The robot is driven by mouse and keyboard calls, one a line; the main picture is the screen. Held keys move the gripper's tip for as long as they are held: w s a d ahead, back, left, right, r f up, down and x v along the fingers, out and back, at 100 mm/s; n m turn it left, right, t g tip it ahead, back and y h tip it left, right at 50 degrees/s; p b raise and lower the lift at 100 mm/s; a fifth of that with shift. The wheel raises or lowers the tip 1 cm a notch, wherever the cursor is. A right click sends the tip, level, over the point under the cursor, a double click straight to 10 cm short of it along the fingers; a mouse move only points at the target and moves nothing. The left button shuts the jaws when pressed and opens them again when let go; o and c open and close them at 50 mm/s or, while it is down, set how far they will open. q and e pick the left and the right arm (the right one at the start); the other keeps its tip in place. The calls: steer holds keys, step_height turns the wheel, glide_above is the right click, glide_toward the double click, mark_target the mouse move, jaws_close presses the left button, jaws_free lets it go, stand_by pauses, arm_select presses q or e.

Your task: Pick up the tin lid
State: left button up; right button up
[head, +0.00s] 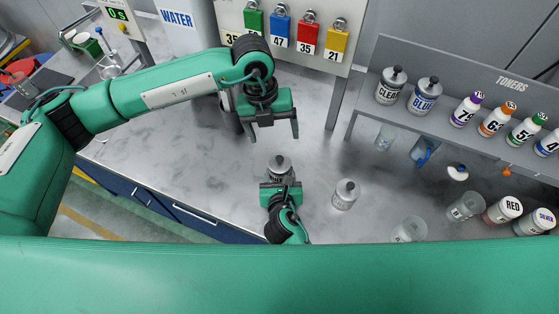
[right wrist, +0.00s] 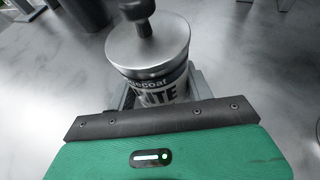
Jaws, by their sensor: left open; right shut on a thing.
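A tin (head: 279,174) labelled "ecoat ...ITE" stands on the grey worktop, with a metal lid (head: 279,161) and dark knob on top. The tin (right wrist: 160,92) and its lid (right wrist: 148,48) fill the middle of the right wrist view. The lid sits on the tin. My right gripper (head: 280,184) is shut on the tin's body, below the lid; its fingers are mostly hidden. My left gripper (head: 272,134) is open and empty, pointing down, beyond and above the tin. Another lidded tin (head: 345,194) stands to the right.
A shelf (head: 450,128) of bottles and toners is at the right, with clear beakers (head: 410,230) and RED and SILVER jars (head: 503,210) below it. A board with coloured tags (head: 280,32) stands at the back. The worktop left of the held tin is clear.

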arm_select(q)
steer(key=d+m, duration=0.1)
steer(key=m, duration=0.3)
steer(key=m+t+y, duration=0.1)
steer(key=m+y, duration=0.1)
steer(key=m, duration=0.2)
glide_above(280, 158)
steer(key=f, duration=0.5)
steer(key=shift+w+d+f, duration=0.1)
steer(key=shift+w+d, duration=0.05)
steer(key=shift+w, duration=0.1)
steer(key=f, duration=0.5)
steer(key=shift+s+a+f, duration=0.1)
steer(key=shift+s+a, duration=0.1)
steer(key=shift+s, duration=0.05)
steer(key=c, duration=1.1)
steer(key=shift+o, duration=0.2)
